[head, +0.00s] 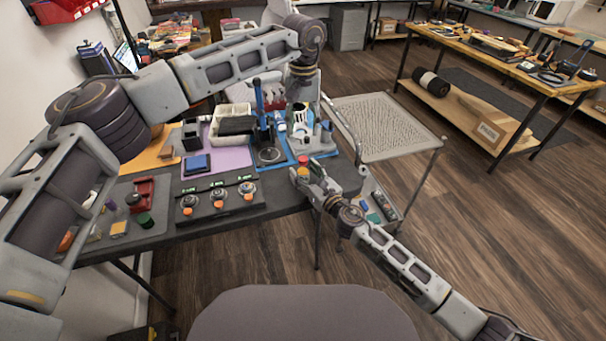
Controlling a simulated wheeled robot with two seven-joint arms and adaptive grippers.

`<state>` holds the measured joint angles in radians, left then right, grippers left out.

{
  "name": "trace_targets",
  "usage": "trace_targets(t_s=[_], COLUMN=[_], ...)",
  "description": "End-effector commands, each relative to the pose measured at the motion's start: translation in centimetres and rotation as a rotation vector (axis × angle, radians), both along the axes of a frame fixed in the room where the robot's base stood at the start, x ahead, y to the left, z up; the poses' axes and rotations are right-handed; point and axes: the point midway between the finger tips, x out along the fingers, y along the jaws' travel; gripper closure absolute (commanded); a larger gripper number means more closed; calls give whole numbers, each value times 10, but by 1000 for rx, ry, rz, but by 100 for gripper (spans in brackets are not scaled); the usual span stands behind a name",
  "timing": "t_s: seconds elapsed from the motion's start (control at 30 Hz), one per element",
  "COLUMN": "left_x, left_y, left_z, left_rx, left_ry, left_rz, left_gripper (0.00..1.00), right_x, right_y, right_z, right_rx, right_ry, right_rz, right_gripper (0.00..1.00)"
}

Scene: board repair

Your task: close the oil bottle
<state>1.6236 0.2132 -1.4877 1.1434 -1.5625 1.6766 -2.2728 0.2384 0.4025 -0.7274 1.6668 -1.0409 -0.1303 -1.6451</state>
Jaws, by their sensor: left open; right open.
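I cannot make out the oil bottle or its cap for certain. A small white upright item (299,117) stands on the blue mat at the table's right part and may be the bottle. My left gripper (300,92) points down just above it and is open; its fingertips are hard to see. My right gripper (305,177) is open at the table's right front edge. A small item with a red top (303,159) and yellow below shows at its fingertips; I cannot tell whether they touch.
A black panel with several knobs (218,200) lies at the table's front. A blue-handled stand (262,130) and a white-grey tray (234,121) stand left of my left gripper. A wire-mesh cart (385,125) is to the right.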

Motion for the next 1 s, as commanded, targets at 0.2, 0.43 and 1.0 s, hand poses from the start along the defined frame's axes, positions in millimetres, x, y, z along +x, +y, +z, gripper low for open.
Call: trace_targets(t_s=[0.2,0.43,1.0], left_x=[0,0,0], left_y=[0,0,0], left_z=[0,0,0], left_rx=[0,0,0], left_ry=[0,0,0], left_rz=[0,0,0], left_gripper=[52,52,52], right_x=[-2,-12,-55], right_y=[-1,-8,-35], right_z=[0,-1,-1], right_rx=[0,0,-1], right_ry=[0,1,1], right_rz=[0,0,0], right_gripper=[40,40,40])
